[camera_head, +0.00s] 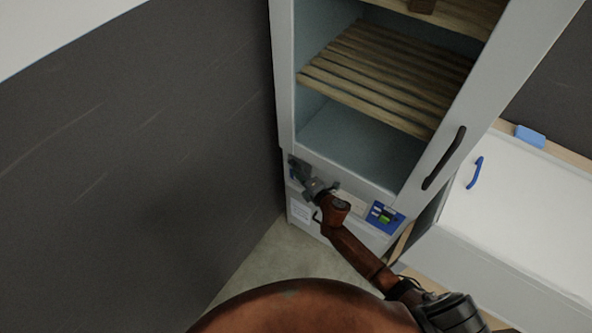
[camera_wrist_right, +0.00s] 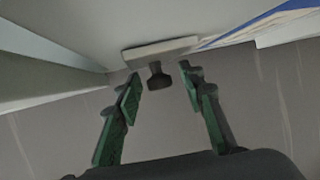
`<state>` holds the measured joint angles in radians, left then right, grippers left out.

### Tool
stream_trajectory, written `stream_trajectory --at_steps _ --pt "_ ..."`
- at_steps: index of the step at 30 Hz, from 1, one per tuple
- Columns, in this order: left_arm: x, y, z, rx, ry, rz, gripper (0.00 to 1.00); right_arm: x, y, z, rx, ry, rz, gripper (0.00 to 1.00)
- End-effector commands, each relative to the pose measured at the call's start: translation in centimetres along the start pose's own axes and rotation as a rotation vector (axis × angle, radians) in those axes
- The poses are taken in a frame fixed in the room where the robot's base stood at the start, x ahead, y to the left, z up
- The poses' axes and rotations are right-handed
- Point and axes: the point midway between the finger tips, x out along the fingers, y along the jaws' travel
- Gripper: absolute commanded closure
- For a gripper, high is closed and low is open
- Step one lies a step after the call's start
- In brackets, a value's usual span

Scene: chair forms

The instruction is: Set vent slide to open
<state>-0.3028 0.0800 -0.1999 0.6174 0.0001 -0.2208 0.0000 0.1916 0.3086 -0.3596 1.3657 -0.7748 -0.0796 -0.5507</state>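The vent slide (camera_wrist_right: 160,76) appears in the right wrist view as a small dark knob under a pale plate (camera_wrist_right: 160,50) on the cabinet's front. My right gripper (camera_wrist_right: 160,84) is open, with one green-padded finger on each side of the knob and a visible gap to both. In the head view my right gripper (camera_head: 300,172) is at the lower left of the cabinet's front panel and hides the slide there. The slide's setting cannot be read. My left gripper is not in view.
The tall pale cabinet (camera_head: 283,80) has slatted wooden shelves (camera_head: 385,75) and a door with a dark handle (camera_head: 444,158). A blue control panel (camera_head: 385,217) is right of my gripper. A dark wall (camera_head: 130,150) stands close on the left. A white chest (camera_head: 540,215) with a blue handle (camera_head: 475,172) is at right.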

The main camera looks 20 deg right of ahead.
Motion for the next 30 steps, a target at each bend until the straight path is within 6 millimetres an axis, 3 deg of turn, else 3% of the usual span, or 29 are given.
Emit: stream_trajectory --at_steps 6,22,30 --pt "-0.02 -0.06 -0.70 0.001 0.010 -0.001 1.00 -0.02 -0.01 0.06 0.001 -0.001 0.000 0.64" --pt "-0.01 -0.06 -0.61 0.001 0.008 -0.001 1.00 -0.07 -0.06 0.10 0.001 -0.002 -0.001 1.00" --pt "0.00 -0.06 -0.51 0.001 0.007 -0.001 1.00 -0.07 -0.07 0.09 0.001 -0.002 -0.001 1.00"
